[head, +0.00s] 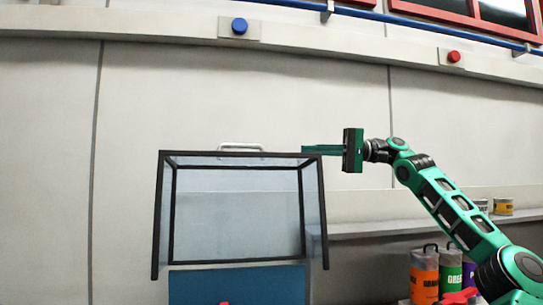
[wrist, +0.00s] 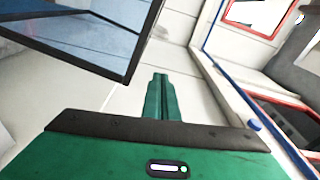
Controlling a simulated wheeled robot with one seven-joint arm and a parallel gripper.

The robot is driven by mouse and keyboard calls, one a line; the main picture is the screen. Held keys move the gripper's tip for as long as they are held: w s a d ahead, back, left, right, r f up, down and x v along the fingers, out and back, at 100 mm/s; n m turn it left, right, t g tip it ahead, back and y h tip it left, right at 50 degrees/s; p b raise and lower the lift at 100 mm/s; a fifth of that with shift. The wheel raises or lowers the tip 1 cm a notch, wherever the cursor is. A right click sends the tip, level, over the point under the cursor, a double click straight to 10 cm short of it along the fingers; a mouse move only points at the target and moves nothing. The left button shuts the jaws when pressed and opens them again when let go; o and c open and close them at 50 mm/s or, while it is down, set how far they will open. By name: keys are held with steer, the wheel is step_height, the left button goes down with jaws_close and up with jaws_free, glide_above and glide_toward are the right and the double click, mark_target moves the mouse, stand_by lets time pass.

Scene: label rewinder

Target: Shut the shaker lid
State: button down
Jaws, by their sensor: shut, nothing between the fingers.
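The shaker lid (head: 313,210) is a clear box with a black frame and a pale handle (head: 240,147) at its top edge. It appears raised above the blue shaker body (head: 240,285), with its lower front corners hanging free. A corner of the lid's dark frame also shows at upper left in the wrist view (wrist: 85,62). My green gripper (head: 306,150) is at the lid's top right corner in the head view, fingers pointing left toward the handle. The fingers are together and empty in the wrist view (wrist: 160,78). Whether they touch the frame cannot be told.
Orange (head: 424,275), green (head: 450,268) and purple containers stand at lower right, below my arm. A wall ledge (head: 430,222) carries small cans (head: 502,206). A blue button (head: 239,26) and a red button (head: 453,56) are high on the wall. Space above the lid is clear.

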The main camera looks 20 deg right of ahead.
steer(key=x, duration=0.9)
steer(key=shift+w+a, duration=0.2)
steer(key=shift+w, duration=0.05)
steer(key=shift+s+a+f, duration=0.2)
steer(key=shift+s+a, duration=0.75)
steer(key=shift+s, duration=0.1)
steer(key=shift+s+a, duration=0.4)
steer(key=shift+s, duration=0.15)
steer(key=shift+s+f, duration=0.1)
